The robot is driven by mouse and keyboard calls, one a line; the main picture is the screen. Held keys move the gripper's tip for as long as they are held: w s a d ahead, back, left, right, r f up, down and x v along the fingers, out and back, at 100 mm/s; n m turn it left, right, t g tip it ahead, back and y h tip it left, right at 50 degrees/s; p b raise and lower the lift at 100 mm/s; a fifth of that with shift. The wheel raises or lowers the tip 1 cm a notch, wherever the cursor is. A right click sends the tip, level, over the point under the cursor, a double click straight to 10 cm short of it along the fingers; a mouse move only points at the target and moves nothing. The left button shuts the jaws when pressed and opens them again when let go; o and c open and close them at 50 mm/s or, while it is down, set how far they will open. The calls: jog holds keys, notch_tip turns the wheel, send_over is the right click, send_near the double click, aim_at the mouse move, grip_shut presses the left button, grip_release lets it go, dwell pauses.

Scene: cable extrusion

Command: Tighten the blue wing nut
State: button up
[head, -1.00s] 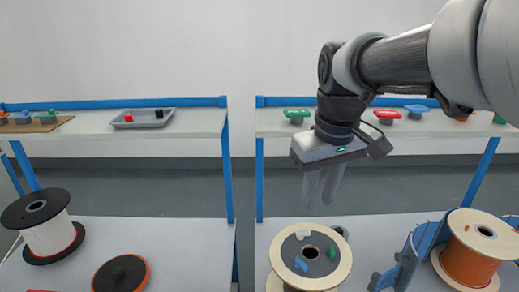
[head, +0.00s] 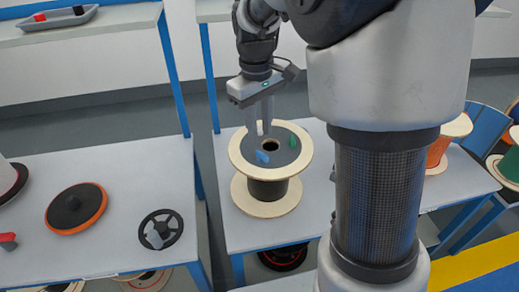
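The blue wing nut (head: 262,157) sits on the grey disc on top of a wooden-flanged spool (head: 240,155), left of the spool's centre hole. A green wing nut (head: 293,142) sits on the same disc, to the right of the hole. My gripper (head: 260,133) points down over the spool, with its pale fingers apart and nothing seen between them. In the picture its fingertips end just above and behind the blue wing nut. I cannot tell how high above the disc they are, and no contact is visible.
On the left bench lie an orange-rimmed black disc (head: 88,211) and a black handwheel-like ring (head: 175,238). A grey tray (head: 60,20) with red and black pieces stands on the back shelf. My own arm hides much of the right bench, where an orange spool (head: 437,153) partly shows.

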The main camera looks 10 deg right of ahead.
aim_at(261, 153)
notch_tip(261, 153, down, 7)
jog(key=shift+w+d+r+b, duration=0.1)
jog(key=shift+d+b, duration=0.05)
jog(key=shift+b, duration=0.65)
grip_shut()
